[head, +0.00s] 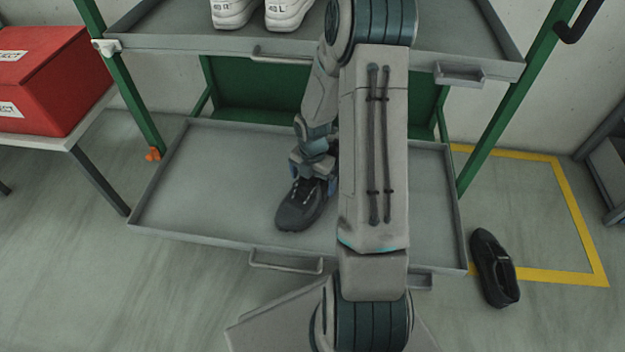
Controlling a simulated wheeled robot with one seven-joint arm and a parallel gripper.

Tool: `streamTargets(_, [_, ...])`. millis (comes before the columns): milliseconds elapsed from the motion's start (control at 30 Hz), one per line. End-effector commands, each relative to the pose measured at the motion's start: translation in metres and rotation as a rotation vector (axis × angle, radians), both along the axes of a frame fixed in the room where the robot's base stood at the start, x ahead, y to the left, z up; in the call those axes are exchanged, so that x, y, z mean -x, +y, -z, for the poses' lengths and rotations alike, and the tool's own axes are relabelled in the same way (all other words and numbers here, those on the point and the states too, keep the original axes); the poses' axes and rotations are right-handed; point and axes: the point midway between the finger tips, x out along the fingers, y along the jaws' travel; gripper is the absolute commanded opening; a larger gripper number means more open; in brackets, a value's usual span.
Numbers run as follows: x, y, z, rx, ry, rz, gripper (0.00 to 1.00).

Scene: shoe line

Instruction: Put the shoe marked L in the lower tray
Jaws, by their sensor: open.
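A dark grey shoe (303,205) with laces rests in the lower tray (215,185), left of my arm, its toe toward the front edge. My gripper (311,172) is open at the ankle end of this shoe. The fingertips are partly hidden, so I cannot tell whether they touch it. No letter can be read on this shoe. A black shoe (494,267) lies on the floor right of the tray. A pair of white shoes (262,12) stands on the upper tray (180,42), with small heel marks that I cannot read surely.
Green rack posts (130,95) stand either side of the trays. A red box (55,85) is on a table (85,125) at the left. Yellow tape (570,210) marks the floor at the right. The left part of the lower tray is clear.

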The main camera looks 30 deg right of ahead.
Motion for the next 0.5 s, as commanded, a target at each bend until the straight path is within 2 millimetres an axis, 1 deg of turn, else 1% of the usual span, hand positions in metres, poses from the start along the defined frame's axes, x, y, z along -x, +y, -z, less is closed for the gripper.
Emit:
streamTargets(33, [0.000,-0.001,-0.010,0.000,-0.001,0.001,1.00])
streamTargets(300, [0.000,0.000,-0.054,0.000,-0.001,0.001,1.00])
streamTargets(433, [0.000,0.000,-0.069,0.003,-0.002,0.009,1.00])
streamTargets(500, [0.002,0.002,-0.076,0.009,0.000,0.040,1.00])
